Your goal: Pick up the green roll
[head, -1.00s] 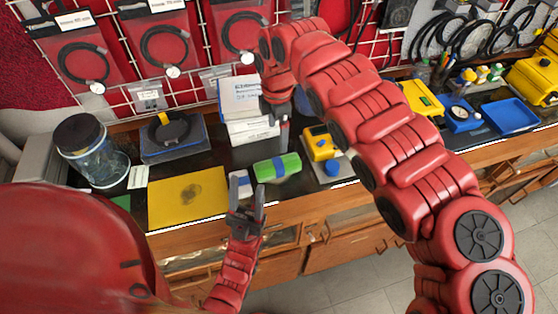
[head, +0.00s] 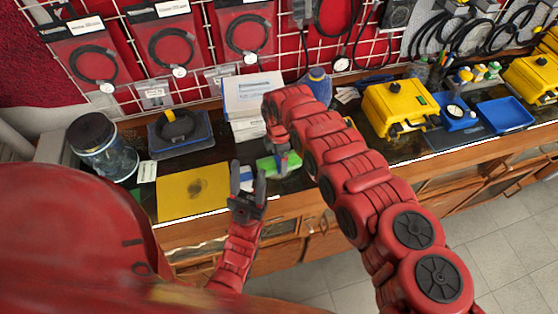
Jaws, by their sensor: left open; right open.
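The green roll (head: 265,166) lies on its side on the dark bench top near the front edge. Its middle is hidden behind my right gripper (head: 282,160), which points down over it with open jaws. I cannot tell whether the jaws touch the roll or stand around it. My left gripper (head: 248,178) is open and empty, pointing up just in front of the roll and the bench edge.
White boxes (head: 252,97) are stacked behind the roll. A yellow mat (head: 194,192) lies to the left, with a glass jar (head: 104,150) beyond it. A yellow case (head: 400,108) and a blue tray (head: 506,113) stand to the right. Packaged cables hang on the back grid.

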